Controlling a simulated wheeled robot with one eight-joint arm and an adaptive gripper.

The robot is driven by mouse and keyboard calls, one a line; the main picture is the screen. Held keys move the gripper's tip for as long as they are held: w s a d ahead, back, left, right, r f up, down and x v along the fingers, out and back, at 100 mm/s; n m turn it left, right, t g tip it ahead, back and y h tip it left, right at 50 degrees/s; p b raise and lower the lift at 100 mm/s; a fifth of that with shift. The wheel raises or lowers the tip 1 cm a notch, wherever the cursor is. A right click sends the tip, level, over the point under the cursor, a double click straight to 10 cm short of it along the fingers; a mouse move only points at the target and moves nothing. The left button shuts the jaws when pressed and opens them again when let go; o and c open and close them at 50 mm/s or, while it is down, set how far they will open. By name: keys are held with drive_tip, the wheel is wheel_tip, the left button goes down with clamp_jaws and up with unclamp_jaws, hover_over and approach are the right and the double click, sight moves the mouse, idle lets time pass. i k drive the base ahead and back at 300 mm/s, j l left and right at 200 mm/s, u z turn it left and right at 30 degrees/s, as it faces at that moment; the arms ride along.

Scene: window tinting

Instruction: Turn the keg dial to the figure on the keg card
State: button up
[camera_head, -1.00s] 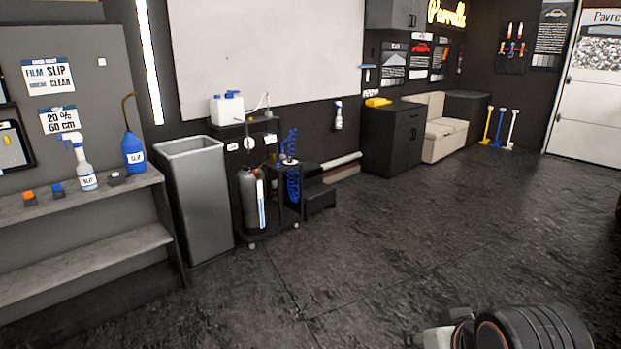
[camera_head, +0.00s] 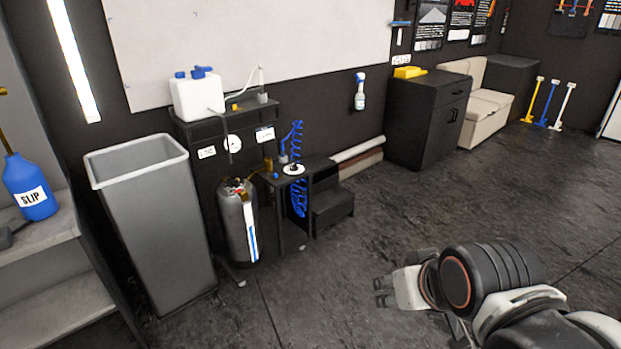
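A grey metal keg (camera_head: 239,220) stands low on a black cart (camera_head: 225,127) against the back wall. A round white gauge (camera_head: 232,143) sits on the cart's upper panel. Beside it are small white cards, one on the left (camera_head: 207,152) and one on the right (camera_head: 265,134); their print is too small to read. A white disc with a dark centre (camera_head: 293,169), perhaps a dial, lies on the cart's right shelf. My gripper (camera_head: 381,292) is at the lower right, well apart from the cart. Its fingers are small and partly turned away, so its opening is unclear.
A tall grey bin (camera_head: 150,220) stands just left of the cart. A black step (camera_head: 332,205) and a coiled blue hose (camera_head: 298,175) are at its right. A white jug (camera_head: 196,97) stands on top. Open dark floor (camera_head: 320,280) lies in front.

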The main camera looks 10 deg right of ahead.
sight(294, 168)
drive_tip(key=i+u, duration=0.15)
drive_tip(key=i, duration=0.55)
drive_tip(key=i+j, duration=0.1)
drive_tip(key=i, duration=0.4)
drive_tip(key=i+j+z, duration=0.1)
drive_tip(key=i, duration=0.4)
drive_tip(key=i+j, duration=0.1)
drive_tip(key=i, duration=0.4)
drive_tip(key=i+j+z, duration=0.1)
drive_tip(key=i, duration=0.4)
